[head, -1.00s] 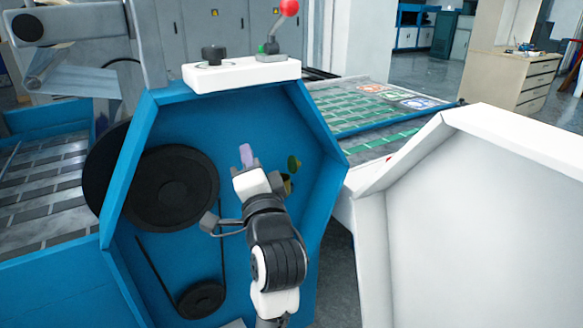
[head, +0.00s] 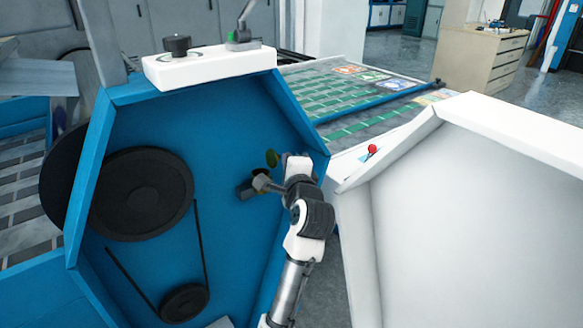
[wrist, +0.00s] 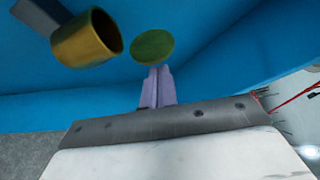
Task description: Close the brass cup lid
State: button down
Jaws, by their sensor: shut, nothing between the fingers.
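The brass cup (wrist: 88,40) shows at the upper left of the wrist view, its dark mouth open toward the right. Its round greenish-brass lid (wrist: 153,46) stands open to the right of the mouth, apart from it.
The cup sits inside a blue hexagonal housing (head: 190,95) with a large black pulley (head: 140,195), a small pulley (head: 185,302) and a belt on the left. The housing's right wall is close to my gripper. A white open cover panel (head: 470,200) stands at the right.

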aim_at(272, 165)
jog(key=shift+w, duration=0.3)
